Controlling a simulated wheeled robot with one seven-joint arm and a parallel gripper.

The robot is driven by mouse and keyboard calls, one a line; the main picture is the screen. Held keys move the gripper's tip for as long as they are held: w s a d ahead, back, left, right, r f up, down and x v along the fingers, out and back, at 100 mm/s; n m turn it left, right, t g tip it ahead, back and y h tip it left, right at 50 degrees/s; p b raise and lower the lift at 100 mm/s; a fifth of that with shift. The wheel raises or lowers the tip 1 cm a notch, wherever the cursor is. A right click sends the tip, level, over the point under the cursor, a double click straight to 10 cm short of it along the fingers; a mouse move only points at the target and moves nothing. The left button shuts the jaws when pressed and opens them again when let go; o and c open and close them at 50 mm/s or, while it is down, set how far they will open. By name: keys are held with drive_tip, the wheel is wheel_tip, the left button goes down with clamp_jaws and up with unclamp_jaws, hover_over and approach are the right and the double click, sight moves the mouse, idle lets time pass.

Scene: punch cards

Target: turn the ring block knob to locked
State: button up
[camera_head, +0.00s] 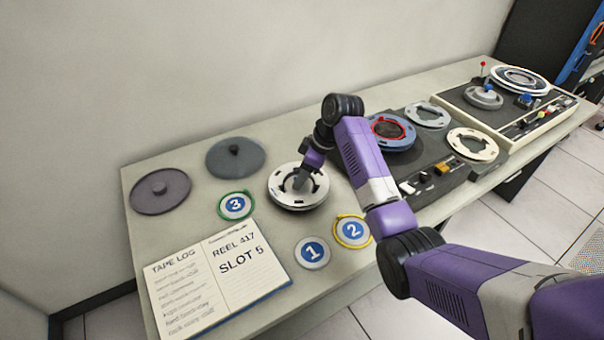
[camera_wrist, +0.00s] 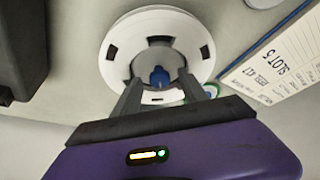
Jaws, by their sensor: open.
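A white reel (camera_head: 284,201) with dark slots lies on the bench, left of the tape deck. The wrist view shows the white reel (camera_wrist: 118,52) with a small blue knob (camera_wrist: 160,76) in its middle. My gripper (camera_head: 300,182) is over the reel's centre, pointing down. In the wrist view my gripper (camera_wrist: 160,88) is open, with one finger on each side of the blue knob; I cannot tell whether they touch it. Another blue knob (camera_head: 525,99) shows on the far right unit. No lock marking is readable, so I cannot tell which is the ring block knob.
The tape deck (camera_head: 455,187) carries a blue reel with a red ring (camera_head: 389,130). Numbered discs, an open tape log (camera_head: 213,277) and two dark round lids (camera_head: 160,190) lie around the white reel. My arm crosses over the deck's front left.

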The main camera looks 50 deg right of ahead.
drive_tip(key=shift+c, duration=0.3)
clamp_jaws()
drive_tip(key=m+p, duration=0.1)
drive_tip(key=m+h+p, duration=0.1)
drive_tip(key=m+p, duration=0.1)
drive_tip(key=p, duration=0.1)
drive_tip(key=shift+a+r+m+t, duration=0.25)
drive_tip(key=shift+m+t, duration=0.05)
drive_tip(key=m+h+p, duration=0.1)
drive_tip(key=m+p, duration=0.2)
drive_tip(key=shift+a+m+h, duration=0.1)
drive_tip(key=shift+m+h, duration=0.2)
drive_tip(key=shift+h, duration=0.1)
drive_tip(key=m+h+p, duration=0.1)
drive_tip(key=m+p, duration=0.1)
drive_tip(key=m, duration=0.1)
drive_tip(key=shift+a+m, duration=0.1)
drive_tip(key=shift+m, duration=0.2)
drive_tip(key=shift+w+f+m+g+h+p, duration=0.15)
drive_tip(key=shift+m+g+h+p, duration=0.4)
drive_tip(key=shift+m, duration=0.95)
